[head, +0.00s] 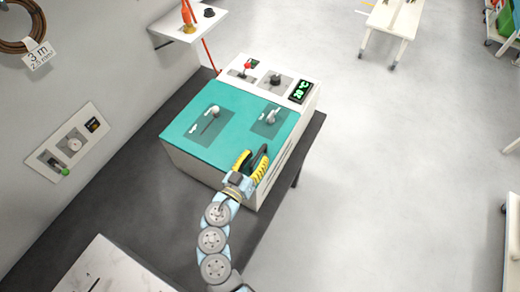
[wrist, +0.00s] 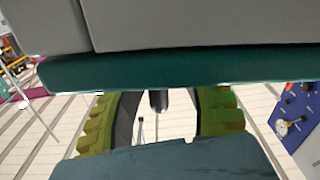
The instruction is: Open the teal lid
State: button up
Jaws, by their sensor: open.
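The teal lid (head: 235,128) lies flat on top of a white box (head: 195,170); it looks shut. Two panels with pale levers, a left one (head: 214,111) and a right one (head: 270,117), sit on it. My gripper (head: 257,158) is at the lid's near edge, its yellow-padded fingers spread and nothing seen held. In the wrist view the lid's teal edge (wrist: 180,66) crosses in front of the open fingers (wrist: 160,110), under the grey box side (wrist: 190,25). A dark stub (wrist: 158,100) shows between the fingers; whether anything touches cannot be told.
A control strip with a red-tipped lever, a dark knob and a green display (head: 301,91) runs behind the lid. A wall panel (head: 70,145) and a wall shelf (head: 185,25) are at left. A white table corner (head: 95,270) is at bottom left.

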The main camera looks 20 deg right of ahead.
jog(key=shift+x, duration=1.25)
grip_shut()
